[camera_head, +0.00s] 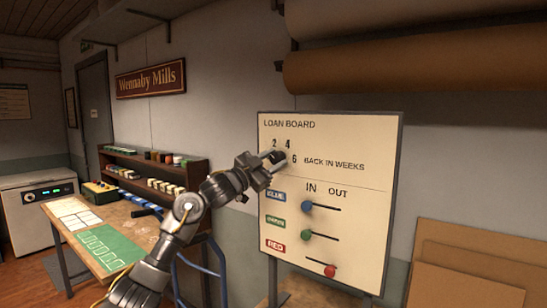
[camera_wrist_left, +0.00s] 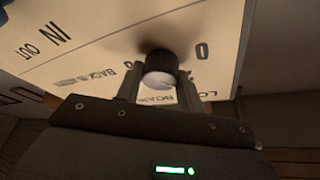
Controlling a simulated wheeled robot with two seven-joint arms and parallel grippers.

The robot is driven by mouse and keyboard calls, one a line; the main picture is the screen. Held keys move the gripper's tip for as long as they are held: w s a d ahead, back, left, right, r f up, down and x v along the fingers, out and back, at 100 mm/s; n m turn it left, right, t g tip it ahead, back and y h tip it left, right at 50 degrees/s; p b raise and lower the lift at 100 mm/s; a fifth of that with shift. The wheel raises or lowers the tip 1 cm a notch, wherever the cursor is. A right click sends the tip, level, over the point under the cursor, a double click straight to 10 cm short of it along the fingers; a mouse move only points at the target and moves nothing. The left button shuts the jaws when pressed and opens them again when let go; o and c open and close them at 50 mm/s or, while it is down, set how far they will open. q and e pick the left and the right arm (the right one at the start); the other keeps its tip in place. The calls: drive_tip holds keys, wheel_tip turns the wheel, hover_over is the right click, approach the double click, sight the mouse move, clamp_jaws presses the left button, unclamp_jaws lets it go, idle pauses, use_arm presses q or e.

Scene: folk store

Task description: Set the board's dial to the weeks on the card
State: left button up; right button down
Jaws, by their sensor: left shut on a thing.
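The loan board (camera_head: 345,150) is a cream panel with a dial marked 2, 4 and 6 beside "BACK IN WEEKS". My left gripper (camera_head: 272,158) is at the dial and covers most of it in the head view. In the left wrist view, the dark round dial knob (camera_wrist_left: 160,63) with a pale face sits between the fingers of my left gripper (camera_wrist_left: 158,90), which is shut on it. I cannot tell which number the dial points to. I cannot make out a card with a number of weeks. My right gripper is not in view.
Below the dial, the blue slider (camera_head: 306,205) and green slider (camera_head: 305,235) sit toward IN; the red slider (camera_head: 330,270) sits toward OUT. A workbench (camera_head: 135,225) with a green mat (camera_head: 108,247) stands left. Brown cardboard sheets (camera_head: 465,265) lean at right.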

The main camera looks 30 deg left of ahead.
use_arm(q)
drive_tip(key=shift+m+g+h+p, duration=0.6)
drive_tip(key=shift+m+g, duration=0.1)
drive_tip(key=shift+m, duration=1.3)
drive_tip(key=o, duration=1)
drive_tip(key=b+v, duration=0.4)
drive_tip(key=v, duration=0.6)
drive_tip(key=shift+s+a+b, duration=0.25)
drive_tip(key=shift+s+b, duration=0.1)
